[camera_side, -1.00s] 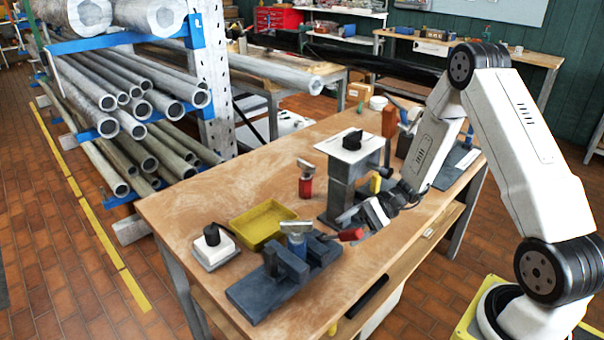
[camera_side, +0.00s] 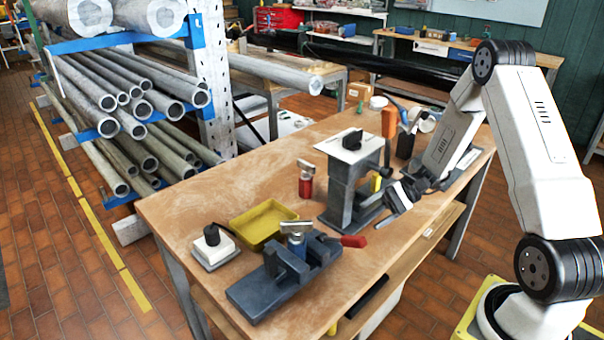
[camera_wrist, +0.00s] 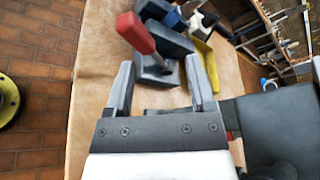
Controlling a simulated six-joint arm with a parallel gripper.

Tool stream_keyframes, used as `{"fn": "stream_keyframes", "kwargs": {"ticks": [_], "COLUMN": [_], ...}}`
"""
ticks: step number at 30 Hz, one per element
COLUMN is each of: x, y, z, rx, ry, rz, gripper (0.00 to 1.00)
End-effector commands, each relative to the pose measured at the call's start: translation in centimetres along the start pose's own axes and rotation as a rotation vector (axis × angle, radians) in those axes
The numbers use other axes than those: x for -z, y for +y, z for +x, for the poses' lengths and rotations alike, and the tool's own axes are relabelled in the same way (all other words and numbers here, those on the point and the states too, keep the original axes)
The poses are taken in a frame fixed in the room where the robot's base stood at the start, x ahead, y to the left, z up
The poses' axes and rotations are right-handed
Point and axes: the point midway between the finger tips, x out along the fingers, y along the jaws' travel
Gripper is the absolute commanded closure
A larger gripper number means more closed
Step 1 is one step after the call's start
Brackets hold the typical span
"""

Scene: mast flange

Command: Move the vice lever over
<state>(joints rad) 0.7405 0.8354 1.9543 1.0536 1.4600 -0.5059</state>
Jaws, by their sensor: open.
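The dark grey vice (camera_side: 268,288) stands near the front edge of the wooden bench, with a blue part with a metal top (camera_side: 297,236) at its jaws. Its red-handled lever (camera_side: 353,241) points to the right, away from the vice body. My gripper (camera_side: 388,212) is to the right of the lever, apart from it and above the bench. In the wrist view the red lever (camera_wrist: 137,33) shows ahead of my open, empty gripper (camera_wrist: 157,72), with its lower end near the vice (camera_wrist: 158,72) between the fingers.
A grey stand with a white plate on top (camera_side: 350,147) rises beside my gripper. A yellow tray (camera_side: 262,226), a red-bodied tool (camera_side: 306,182) and a white block with a black knob (camera_side: 213,250) are on the bench. Bare wood lies at the bench's left.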

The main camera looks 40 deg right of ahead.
Motion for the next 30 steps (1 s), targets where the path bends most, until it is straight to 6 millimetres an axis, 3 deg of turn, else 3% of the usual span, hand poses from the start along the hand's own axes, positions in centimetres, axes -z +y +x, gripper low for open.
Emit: {"fn": "stream_keyframes", "kwargs": {"ticks": [8, 17, 30], "x": [-1.1, -4.3, -8.0], "y": [0.4, 2.4, 4.0], "z": [1.3, 4.1, 5.2], "rx": [-0.118, -0.491, -1.014], "ry": [0.004, 0.058, 0.260], "rz": [-0.008, -0.081, -0.435], "gripper": [0.29, 0.29, 0.29]}}
